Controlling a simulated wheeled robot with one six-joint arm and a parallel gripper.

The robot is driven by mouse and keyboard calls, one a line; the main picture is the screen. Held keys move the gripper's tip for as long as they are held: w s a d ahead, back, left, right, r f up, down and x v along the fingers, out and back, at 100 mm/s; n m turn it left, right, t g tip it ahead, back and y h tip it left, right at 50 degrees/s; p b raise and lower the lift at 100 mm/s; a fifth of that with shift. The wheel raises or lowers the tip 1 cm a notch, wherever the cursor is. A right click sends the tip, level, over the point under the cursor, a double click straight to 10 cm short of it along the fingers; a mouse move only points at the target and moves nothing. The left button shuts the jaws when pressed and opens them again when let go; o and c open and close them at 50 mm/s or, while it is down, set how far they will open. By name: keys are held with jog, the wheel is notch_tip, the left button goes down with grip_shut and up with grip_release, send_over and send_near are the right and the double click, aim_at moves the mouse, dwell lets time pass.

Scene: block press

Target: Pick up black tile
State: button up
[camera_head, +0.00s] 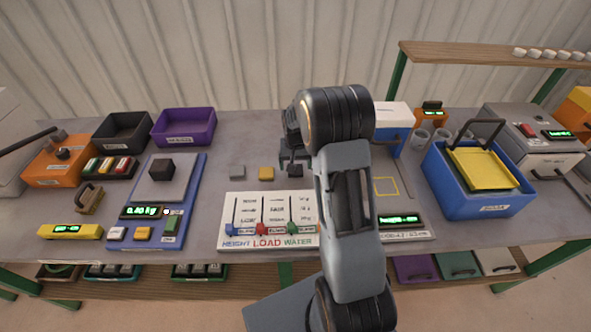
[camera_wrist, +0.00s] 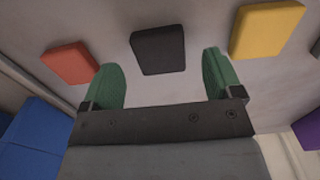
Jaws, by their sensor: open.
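The black tile (camera_wrist: 158,48) lies flat on the table in the wrist view, just beyond and between the two green fingertips. In the head view the black tile (camera_head: 295,172) shows just below my gripper (camera_head: 291,158), partly covered by it. My gripper also shows in the wrist view (camera_wrist: 162,68), with its fingers wide apart and nothing between them. The gap looks wider than the tile. I cannot tell the exact height of the fingertips above the table.
A yellow tile (camera_wrist: 267,28) and a red-orange tile (camera_wrist: 70,62) flank the black one. A grey tile (camera_head: 237,172) lies farther left in the head view. The slider panel (camera_head: 235,210) is in front, and a blue bin (camera_head: 480,208) stands at right.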

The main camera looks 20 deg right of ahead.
jog(key=shift+f, duration=1.1)
jog(key=shift+c, duration=0.2)
jog(key=c, duration=1)
jog(key=shift+r, duration=0.1)
